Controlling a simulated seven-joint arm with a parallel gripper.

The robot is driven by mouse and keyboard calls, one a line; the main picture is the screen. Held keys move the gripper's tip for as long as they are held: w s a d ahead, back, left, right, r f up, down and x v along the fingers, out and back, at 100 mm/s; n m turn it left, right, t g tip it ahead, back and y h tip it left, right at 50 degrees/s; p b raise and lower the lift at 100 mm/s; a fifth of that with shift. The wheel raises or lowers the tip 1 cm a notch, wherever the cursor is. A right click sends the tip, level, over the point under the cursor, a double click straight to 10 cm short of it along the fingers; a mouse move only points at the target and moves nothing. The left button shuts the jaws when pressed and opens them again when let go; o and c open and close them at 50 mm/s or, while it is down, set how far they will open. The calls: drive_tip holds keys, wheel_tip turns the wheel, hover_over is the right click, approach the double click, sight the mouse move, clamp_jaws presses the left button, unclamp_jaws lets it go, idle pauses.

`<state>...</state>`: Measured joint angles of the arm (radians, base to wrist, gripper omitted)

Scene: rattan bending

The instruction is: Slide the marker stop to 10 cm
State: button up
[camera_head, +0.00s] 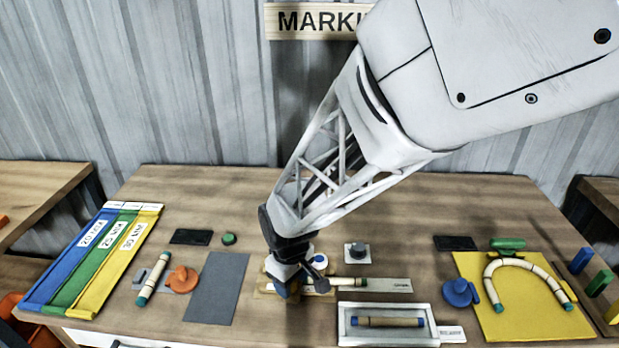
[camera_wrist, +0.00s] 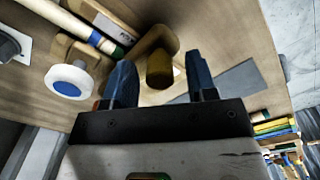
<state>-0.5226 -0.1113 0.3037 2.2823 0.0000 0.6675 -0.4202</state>
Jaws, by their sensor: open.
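My gripper (camera_head: 289,285) is over the marking fixture at the table's front middle, with its jaws open. In the wrist view, a wooden piece with an olive-brown round knob (camera_wrist: 159,69), probably the marker stop, shows between the two blue fingers of my gripper (camera_wrist: 160,66). I cannot tell if the fingers touch it. A pale rattan pole (camera_head: 350,282) with a dark green end lies along the fixture, beside a ruler plate (camera_head: 392,285). The pole also shows in the wrist view (camera_wrist: 80,28). In the head view my arm hides much of the fixture, and the 10 cm mark is unreadable.
A white-and-blue knob (camera_wrist: 69,80) stands beside the fixture. A white tray (camera_head: 343,330) with a brown stick lies in front. A grey mat (camera_head: 215,290) is left, and a yellow board (camera_head: 530,315) with a bent pole is right.

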drive_tip(key=shift+f, duration=0.1)
drive_tip(key=shift+c, duration=0.2)
clamp_jaws()
drive_tip(key=shift+a, duration=3.25)
drive_tip(key=shift+o, duration=0.2)
unclamp_jaws()
